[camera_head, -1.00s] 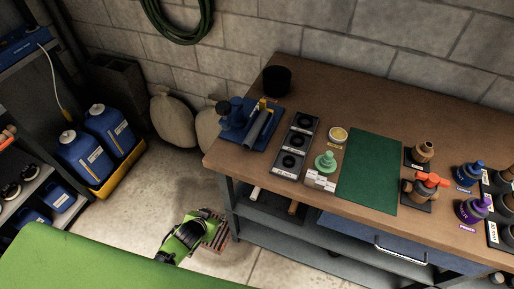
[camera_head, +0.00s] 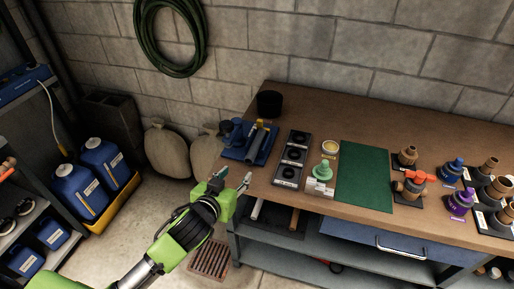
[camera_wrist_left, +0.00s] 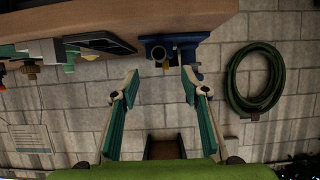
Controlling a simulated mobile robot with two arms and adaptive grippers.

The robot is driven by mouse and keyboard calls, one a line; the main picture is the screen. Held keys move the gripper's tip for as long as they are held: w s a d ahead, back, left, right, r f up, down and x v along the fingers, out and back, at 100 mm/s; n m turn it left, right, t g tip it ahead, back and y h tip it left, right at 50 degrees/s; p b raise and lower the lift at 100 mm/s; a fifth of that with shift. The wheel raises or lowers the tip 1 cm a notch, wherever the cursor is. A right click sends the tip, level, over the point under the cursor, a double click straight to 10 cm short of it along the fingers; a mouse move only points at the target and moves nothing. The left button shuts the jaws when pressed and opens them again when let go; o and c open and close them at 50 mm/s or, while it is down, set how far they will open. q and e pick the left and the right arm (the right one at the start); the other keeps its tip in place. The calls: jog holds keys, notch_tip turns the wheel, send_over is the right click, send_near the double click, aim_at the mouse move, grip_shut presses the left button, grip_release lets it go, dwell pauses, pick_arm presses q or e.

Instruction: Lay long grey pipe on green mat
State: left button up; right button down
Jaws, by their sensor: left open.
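The green mat (camera_head: 363,178) lies flat and bare on the bench, to the right of the pipe. My left gripper (camera_head: 235,181) is open and empty, just off the bench's front left edge, nearer the camera than the pipe and apart from it. In the left wrist view its fingers (camera_wrist_left: 160,86) are spread, with a blue fixture (camera_wrist_left: 180,39) beyond them near the bench edge. My right gripper is not in view.
Black holders (camera_head: 290,160) and a pale green fitting (camera_head: 323,170) stand between pipe and mat. Several fittings and bottles (camera_head: 461,201) crowd the right side of the mat. A black cup (camera_head: 269,104) stands at the back left. A shelf (camera_head: 300,240) lies under the bench.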

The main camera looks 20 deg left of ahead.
aim_at(248, 159)
pick_arm(q)
jog(key=x, duration=0.5)
jog(key=r+p+x, duration=0.1)
jog(key=x, duration=0.1)
jog(key=shift+w+d+f, duration=0.1)
jog(key=shift+w+d, duration=0.05)
jog(key=shift+w, duration=0.45)
jog(key=shift+w+f, duration=0.15)
jog(key=shift+w, duration=0.2)
jog(key=shift+p+x, duration=0.7)
jog(key=shift+x, duration=1.6)
grip_shut()
